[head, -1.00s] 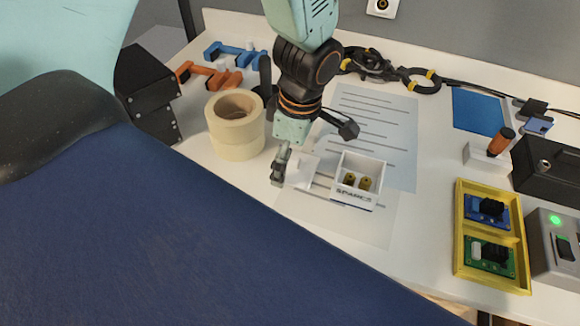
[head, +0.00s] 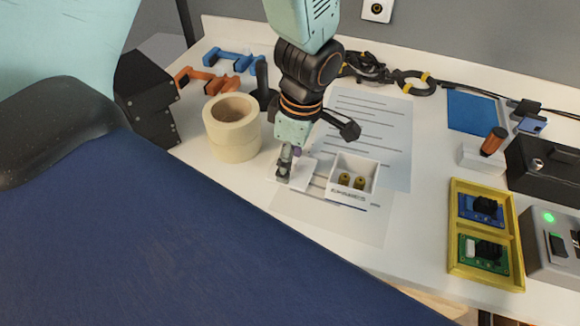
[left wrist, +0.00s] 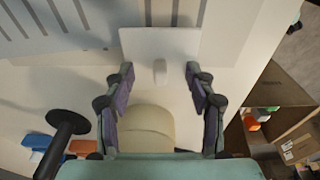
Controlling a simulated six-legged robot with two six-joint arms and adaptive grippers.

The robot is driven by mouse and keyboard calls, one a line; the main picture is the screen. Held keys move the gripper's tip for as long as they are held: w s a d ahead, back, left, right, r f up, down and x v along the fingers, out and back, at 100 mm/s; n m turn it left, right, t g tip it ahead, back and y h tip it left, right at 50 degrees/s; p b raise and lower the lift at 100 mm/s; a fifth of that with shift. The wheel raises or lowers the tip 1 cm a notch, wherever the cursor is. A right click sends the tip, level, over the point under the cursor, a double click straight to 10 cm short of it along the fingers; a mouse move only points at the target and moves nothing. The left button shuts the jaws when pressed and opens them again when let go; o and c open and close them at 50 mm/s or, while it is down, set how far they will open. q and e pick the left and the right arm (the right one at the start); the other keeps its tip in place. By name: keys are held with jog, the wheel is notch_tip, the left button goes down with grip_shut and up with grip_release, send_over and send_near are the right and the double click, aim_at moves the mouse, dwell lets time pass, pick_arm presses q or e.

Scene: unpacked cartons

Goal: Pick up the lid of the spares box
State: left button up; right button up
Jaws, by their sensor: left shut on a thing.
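The spares box (head: 352,196) is a small white open box on the desk with two brass parts (head: 352,181) in it. Its lid (head: 306,170) is a flat white plate just left of the box; in the left wrist view the lid (left wrist: 160,42) shows a small knob. My left gripper (head: 288,167) points down at the lid. In the left wrist view, the left gripper's (left wrist: 160,78) fingers sit at the two sides of the lid's near edge, shut on it. I cannot tell whether the lid is clear of the desk. My right gripper is not in view.
A cream tape roll (head: 232,140) stands left of the lid, with a black post and orange and blue clamps (head: 205,80) behind. Printed paper (head: 370,125) lies under the box. A yellow tray (head: 453,240) with circuit boards stands at right. The blue surface fills the front left.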

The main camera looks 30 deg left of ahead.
pick_arm(q)
jog(key=shift+s+f, duration=0.25)
jog(key=shift+c, duration=1)
jog(key=shift+r, duration=0.3)
jog(key=shift+c, duration=0.6)
notch_tip(320, 180, up, 9)
jog(key=p, duration=0.3)
jog(key=shift+w, duration=0.15)
grip_shut()
jog(key=shift+r+p, duration=0.3)
jog(key=shift+w, duration=0.25)
jog(key=shift+s+r, duration=0.1)
jog(key=shift+s, duration=0.1)
